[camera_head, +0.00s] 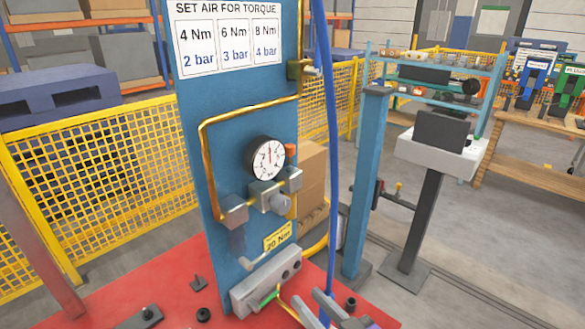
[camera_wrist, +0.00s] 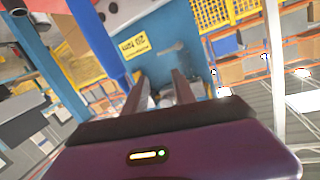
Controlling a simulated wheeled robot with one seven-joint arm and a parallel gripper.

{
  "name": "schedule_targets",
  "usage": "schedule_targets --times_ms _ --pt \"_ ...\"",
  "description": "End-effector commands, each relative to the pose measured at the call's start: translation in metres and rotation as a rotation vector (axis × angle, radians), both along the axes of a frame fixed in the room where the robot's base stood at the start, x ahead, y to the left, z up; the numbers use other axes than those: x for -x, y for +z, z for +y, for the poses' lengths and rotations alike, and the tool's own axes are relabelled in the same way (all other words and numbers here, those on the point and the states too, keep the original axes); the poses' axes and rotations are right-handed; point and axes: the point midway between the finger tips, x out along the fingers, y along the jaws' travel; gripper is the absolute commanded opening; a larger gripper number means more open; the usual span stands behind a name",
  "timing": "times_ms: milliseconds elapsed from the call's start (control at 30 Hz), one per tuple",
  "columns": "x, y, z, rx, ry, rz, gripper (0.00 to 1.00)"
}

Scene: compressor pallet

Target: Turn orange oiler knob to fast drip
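The orange oiler knob (camera_head: 291,149) shows in the head view at the right of the round pressure gauge (camera_head: 267,159), above the right metal block (camera_head: 290,180) on the blue panel (camera_head: 205,110). I cannot make out the knob's setting. My gripper (camera_wrist: 162,76) is open in the wrist view, fingers apart and no held thing visible. The panel and yellow "20 Nm" tag (camera_wrist: 135,45) lie beyond the fingers, the tag upside down. The knob cannot be made out in the wrist view.
A blue hose (camera_head: 328,130) hangs in front of the panel's right side. A brass pipe (camera_head: 204,165) loops around the gauge. A grey manifold (camera_head: 262,290) with hoses sits at the panel's foot above the red pallet (camera_head: 180,275). Yellow fencing (camera_head: 95,180) stands behind.

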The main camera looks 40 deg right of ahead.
Motion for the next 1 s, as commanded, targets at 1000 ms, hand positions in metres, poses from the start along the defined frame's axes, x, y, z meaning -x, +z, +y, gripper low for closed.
schedule_targets --times_ms 1000 --pt "-0.125 0.194 -0.145 0.232 0.173 -0.094 0.32"
